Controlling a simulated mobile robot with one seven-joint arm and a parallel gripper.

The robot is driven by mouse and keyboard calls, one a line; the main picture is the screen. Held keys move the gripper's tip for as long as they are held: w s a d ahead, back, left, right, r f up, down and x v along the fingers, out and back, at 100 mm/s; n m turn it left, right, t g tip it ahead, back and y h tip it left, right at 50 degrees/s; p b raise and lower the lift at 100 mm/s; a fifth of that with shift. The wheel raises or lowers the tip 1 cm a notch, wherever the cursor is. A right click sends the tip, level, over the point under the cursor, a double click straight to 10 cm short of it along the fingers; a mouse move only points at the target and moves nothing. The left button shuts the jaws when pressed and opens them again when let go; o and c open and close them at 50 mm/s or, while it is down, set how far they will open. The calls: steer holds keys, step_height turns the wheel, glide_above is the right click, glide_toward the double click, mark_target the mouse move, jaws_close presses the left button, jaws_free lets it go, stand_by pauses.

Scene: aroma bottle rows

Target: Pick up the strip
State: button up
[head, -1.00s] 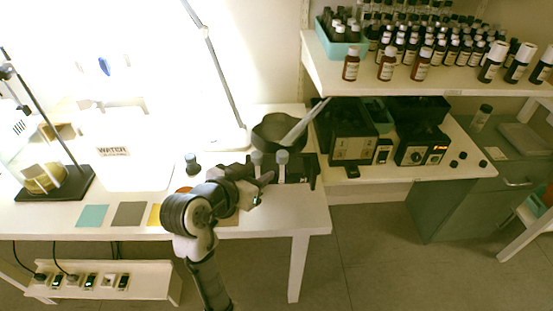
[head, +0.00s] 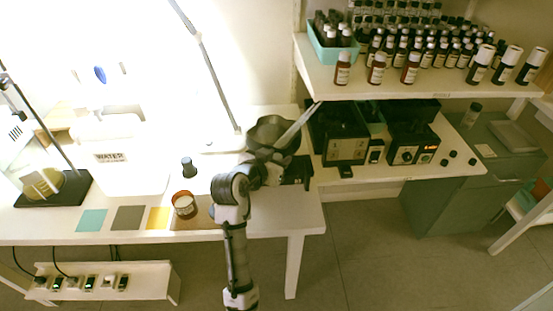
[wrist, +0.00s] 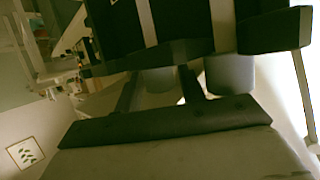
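I cannot make out the strip with certainty in either view. My gripper (head: 272,172) is over the right part of the white table, at a dark rack in front of the black bowl (head: 272,133). My arm hides most of the rack, and the fingertips are too small and dark to read there. The wrist view shows the pale, dark-edged end of my gripper at the bottom. Beyond it are two grey rounded pieces (wrist: 231,74) and a large dark block with pale bands. Whether anything lies between the fingers is unclear.
On the white table (head: 300,213) are an amber jar (head: 184,204), a small dark bottle (head: 188,167), and flat teal (head: 91,220), grey and yellow squares. A shelf of bottles (head: 385,84) overhangs at right, with a pale slanted bar near its corner. Black devices (head: 345,133) stand below.

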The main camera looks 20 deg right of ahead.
steer(key=c, duration=0.6)
step_height(320, 180, up, 20)
steer(key=shift+r+b, duration=0.1)
steer(key=shift+b, duration=0.45)
stand_by(0.4)
